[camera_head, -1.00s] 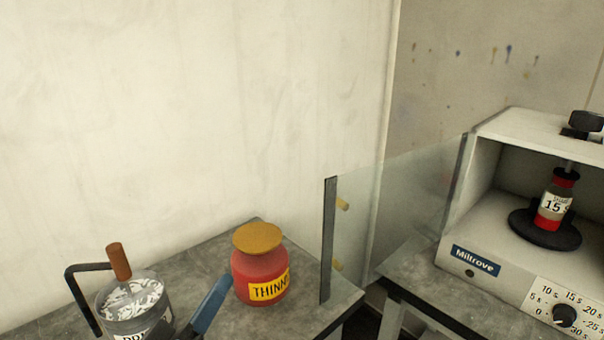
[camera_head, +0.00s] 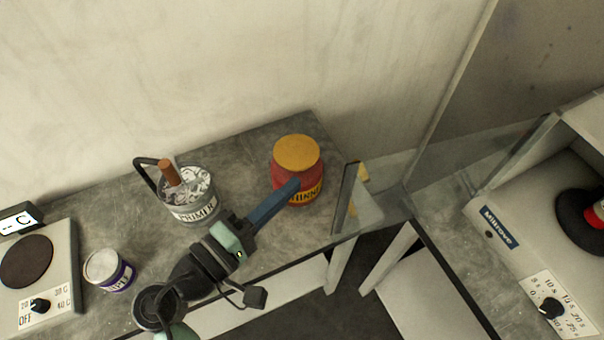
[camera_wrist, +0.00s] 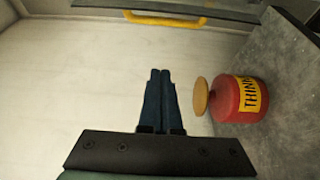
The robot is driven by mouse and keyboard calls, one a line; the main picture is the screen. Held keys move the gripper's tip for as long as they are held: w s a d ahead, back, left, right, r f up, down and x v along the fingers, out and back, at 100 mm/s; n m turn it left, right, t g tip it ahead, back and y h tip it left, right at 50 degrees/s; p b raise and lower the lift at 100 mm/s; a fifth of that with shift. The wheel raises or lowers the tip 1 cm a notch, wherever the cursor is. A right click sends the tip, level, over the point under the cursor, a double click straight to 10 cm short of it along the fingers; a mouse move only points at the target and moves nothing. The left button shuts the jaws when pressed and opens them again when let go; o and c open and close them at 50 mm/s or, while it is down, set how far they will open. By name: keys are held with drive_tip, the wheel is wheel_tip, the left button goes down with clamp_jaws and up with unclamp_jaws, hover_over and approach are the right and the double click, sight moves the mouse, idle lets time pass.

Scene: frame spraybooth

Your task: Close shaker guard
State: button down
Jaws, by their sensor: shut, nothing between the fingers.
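The shaker (camera_head: 545,200) is a pale box labelled Miltrove at the right of the head view, its chamber only partly in frame. Its guard is a clear panel (camera_head: 400,180) swung open, reaching left from the shaker's front edge. The panel's free end has a dark grey edge strip (camera_head: 345,198) and a yellow handle (camera_head: 363,172). The handle (camera_wrist: 165,19) also shows at the top of the wrist view. My gripper (camera_head: 294,184) is shut and empty, with blue fingers (camera_wrist: 160,72). It is left of the guard's free end, apart from the handle, over the red jar.
A red thinner jar (camera_head: 285,178) with a yellow lid stands close to my fingers. A primer pot (camera_head: 195,212), a small purple-labelled tin (camera_head: 122,278) and a hot plate (camera_head: 55,260) stand left on the bench. A floor gap (camera_head: 345,300) separates the benches.

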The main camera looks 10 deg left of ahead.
drive_tip(key=w+d+p, duration=0.3)
drive_tip(key=d, duration=0.4)
drive_tip(key=shift+w+p, duration=0.35)
drive_tip(key=shift+s, duration=0.1)
